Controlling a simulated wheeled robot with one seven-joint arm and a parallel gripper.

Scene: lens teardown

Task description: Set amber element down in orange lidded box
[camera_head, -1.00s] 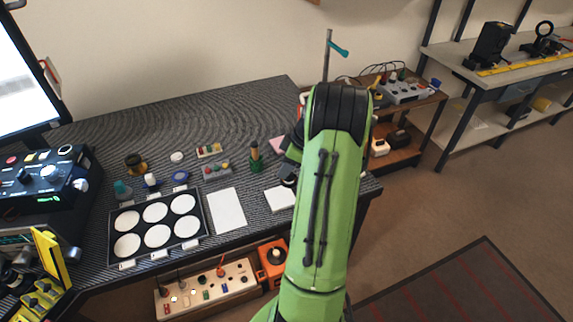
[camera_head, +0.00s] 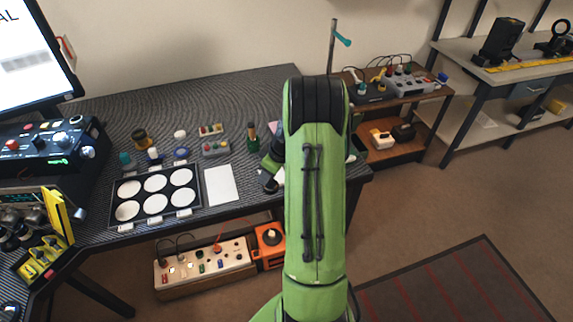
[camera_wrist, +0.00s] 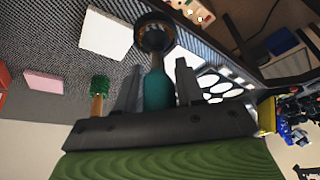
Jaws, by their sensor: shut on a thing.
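My gripper (camera_wrist: 157,88) is shut on a teal-handled piece (camera_wrist: 158,90) with a dark round head (camera_wrist: 154,32). The handle stands between the two fingers. I cannot tell whether the brownish face of the head is the amber element. In the head view my arm hides the fingers and the held piece.
On the dark table are a tray (camera_head: 115,212) of white discs, a white sheet (camera_head: 221,185) and a green piece with an amber-brown top (camera_head: 253,138). The wrist view shows a white square (camera_wrist: 105,34) and a pink block (camera_wrist: 44,80). A switch panel (camera_head: 205,268) stands below.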

